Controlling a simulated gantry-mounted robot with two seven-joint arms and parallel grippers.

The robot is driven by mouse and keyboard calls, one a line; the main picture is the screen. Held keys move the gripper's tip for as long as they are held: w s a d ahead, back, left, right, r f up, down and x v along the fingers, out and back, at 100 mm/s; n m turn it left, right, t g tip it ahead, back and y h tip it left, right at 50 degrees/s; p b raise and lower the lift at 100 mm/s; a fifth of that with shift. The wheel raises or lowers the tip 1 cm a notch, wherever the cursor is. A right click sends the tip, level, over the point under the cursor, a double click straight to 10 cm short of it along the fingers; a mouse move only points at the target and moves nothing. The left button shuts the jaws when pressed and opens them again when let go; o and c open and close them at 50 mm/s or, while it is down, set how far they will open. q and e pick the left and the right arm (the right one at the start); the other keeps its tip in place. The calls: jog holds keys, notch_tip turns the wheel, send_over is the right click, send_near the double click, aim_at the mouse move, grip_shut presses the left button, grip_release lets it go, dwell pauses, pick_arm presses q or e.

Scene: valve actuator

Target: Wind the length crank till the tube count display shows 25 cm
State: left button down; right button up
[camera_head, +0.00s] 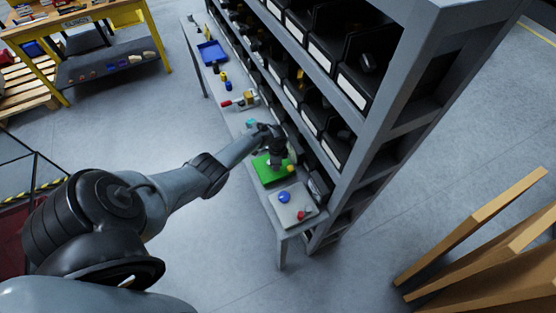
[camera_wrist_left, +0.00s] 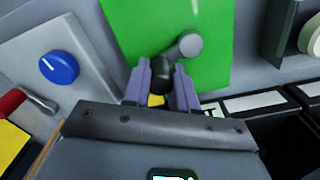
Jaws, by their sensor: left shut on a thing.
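The green panel (camera_head: 262,176) lies on the narrow bench in the head view and fills the top middle of the left wrist view (camera_wrist_left: 135,32). A dark crank with a round grey end (camera_wrist_left: 190,45) stands over it. My left gripper (camera_wrist_left: 163,75) is shut on the crank's dark handle, between two purple-grey fingers. In the head view my left gripper (camera_head: 275,157) is over the green panel and hides much of the crank. I cannot make out a length reading in either view. My right gripper is not in view.
A light grey panel (camera_head: 297,202) with a blue knob (camera_head: 284,197) and a red part (camera_head: 301,215) sits beside the green panel. A tall grey shelf (camera_head: 375,135) with black bins stands close behind the bench. A blue tray (camera_head: 212,52) lies at the bench's far end.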

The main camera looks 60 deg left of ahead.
pick_arm(q)
jog(key=m, duration=0.2)
jog(key=s+m, duration=0.1)
jog(key=shift+s+m, duration=0.25)
jog(key=shift+m, duration=0.15)
jog(key=m, duration=0.1)
jog(key=s+m, duration=0.1)
jog(key=m, duration=0.1)
jog(key=shift+s+a+m, duration=0.1)
jog(key=shift+a+m, duration=0.1)
jog(key=shift+m, duration=0.1)
jog(key=m+b, duration=0.1)
jog(key=m, duration=0.1)
jog(key=s+a+m+b, duration=0.1)
jog(key=m, duration=0.1)
jog(key=shift+s+f, duration=0.15)
jog(key=shift+s, duration=0.05)
jog(key=shift+s+a+m+b, duration=0.2)
jog(key=shift+m+b, duration=0.5)
jog(key=shift+m, duration=0.3)
jog(key=shift+s+a+m+b, duration=0.2)
jog(key=shift+m+b, duration=0.45)
jog(key=shift+m, duration=0.35)
jog(key=c, duration=0.9)
grip_release()
